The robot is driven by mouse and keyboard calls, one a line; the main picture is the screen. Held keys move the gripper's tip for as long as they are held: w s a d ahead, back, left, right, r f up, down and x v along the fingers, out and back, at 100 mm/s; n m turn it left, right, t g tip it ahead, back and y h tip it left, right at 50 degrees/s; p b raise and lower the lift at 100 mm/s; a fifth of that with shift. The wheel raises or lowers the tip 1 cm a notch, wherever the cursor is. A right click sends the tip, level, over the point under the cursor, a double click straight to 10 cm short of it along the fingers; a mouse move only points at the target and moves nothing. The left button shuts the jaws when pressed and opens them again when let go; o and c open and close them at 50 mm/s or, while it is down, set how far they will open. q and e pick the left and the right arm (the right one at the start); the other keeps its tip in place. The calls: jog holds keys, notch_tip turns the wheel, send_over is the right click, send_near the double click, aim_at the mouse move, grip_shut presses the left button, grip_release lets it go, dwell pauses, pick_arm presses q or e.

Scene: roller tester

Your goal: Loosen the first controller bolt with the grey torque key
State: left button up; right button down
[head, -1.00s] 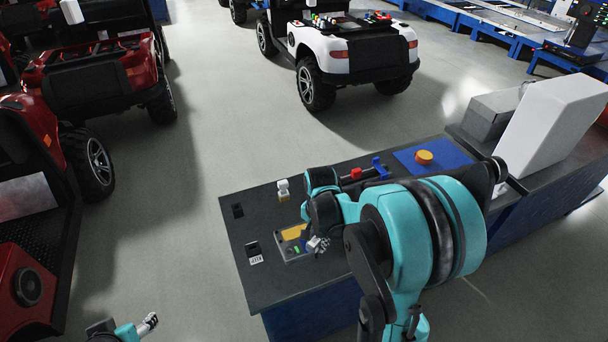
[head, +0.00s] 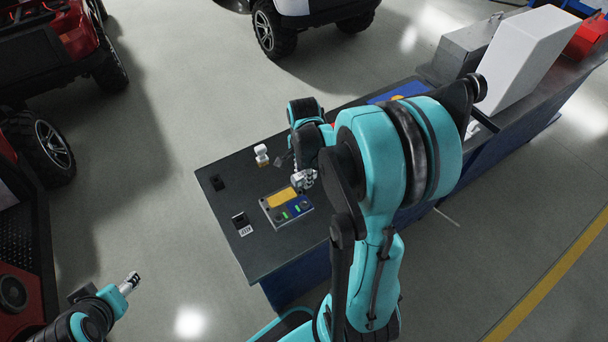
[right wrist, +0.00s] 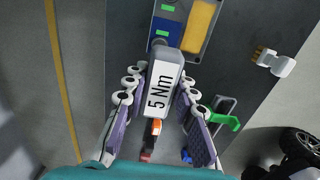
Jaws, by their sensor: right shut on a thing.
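My right gripper (head: 306,181) is shut on the grey torque key. The right wrist view shows the key (right wrist: 166,84) between both fingers, with a white "5 Nm" label towards the camera. The controller (head: 286,207) lies on the dark bench top, with a yellow panel, a blue part and green displays. The controller also shows at the top of the right wrist view (right wrist: 200,27), where the key's far end overlaps its edge. I cannot tell whether they touch. The first bolt cannot be made out. My left gripper (head: 130,283) is at lower left, away from the bench; its opening is unclear.
A white plug-like piece (head: 262,153) stands on the bench (head: 225,233) behind the controller. A green hook-shaped part (right wrist: 224,120) and an orange-red piece (right wrist: 153,128) lie under the gripper. A large white box (head: 528,58) stands at the right.

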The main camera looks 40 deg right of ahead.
aim_at(304, 190)
jog(key=shift+f+b, duration=2.1)
jog(key=shift+f, duration=0.5)
jog(key=shift+f+b, duration=0.2)
jog(key=shift+b, duration=0.15)
jog(key=shift+f+b, duration=0.75)
jog(key=shift+f, duration=0.15)
jog(key=n, duration=0.5)
jog(key=shift+b, duration=0.3)
